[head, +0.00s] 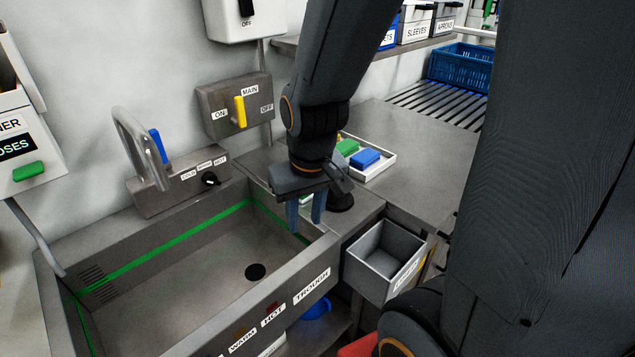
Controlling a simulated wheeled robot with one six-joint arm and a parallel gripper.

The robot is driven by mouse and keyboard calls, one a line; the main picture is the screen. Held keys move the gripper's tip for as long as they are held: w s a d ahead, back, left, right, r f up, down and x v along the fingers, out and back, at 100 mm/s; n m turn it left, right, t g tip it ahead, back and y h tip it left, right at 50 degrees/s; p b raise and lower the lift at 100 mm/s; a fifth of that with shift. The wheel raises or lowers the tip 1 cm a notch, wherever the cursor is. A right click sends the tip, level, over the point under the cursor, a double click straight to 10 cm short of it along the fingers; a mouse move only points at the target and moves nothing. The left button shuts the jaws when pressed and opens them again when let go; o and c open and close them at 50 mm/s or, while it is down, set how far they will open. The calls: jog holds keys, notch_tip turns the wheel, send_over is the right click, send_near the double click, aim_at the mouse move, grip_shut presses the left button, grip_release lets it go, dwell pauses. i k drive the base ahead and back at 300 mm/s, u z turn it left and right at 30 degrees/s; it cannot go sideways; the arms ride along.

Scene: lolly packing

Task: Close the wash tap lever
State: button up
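The wash tap (133,135) is a grey curved spout on a metal block behind the trough. A blue lever (158,145) stands upright just right of the spout, partly hidden by it. I cannot tell whether water is running. My gripper (305,218) points down over the right end of the trough, well to the right of the lever and apart from it.
The trough (170,318) has a green line inside and a dark drain. A black knob (209,179) sits on the tap block. A yellow lever (240,111) stands on the MAIN box behind. A white tray (381,165) with coloured blocks and a grey bin (384,262) are at right.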

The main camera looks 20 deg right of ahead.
aim_at(153, 133)
jog(key=z, duration=1.55)
jog(key=k, duration=0.45)
jog(key=z, duration=0.05)
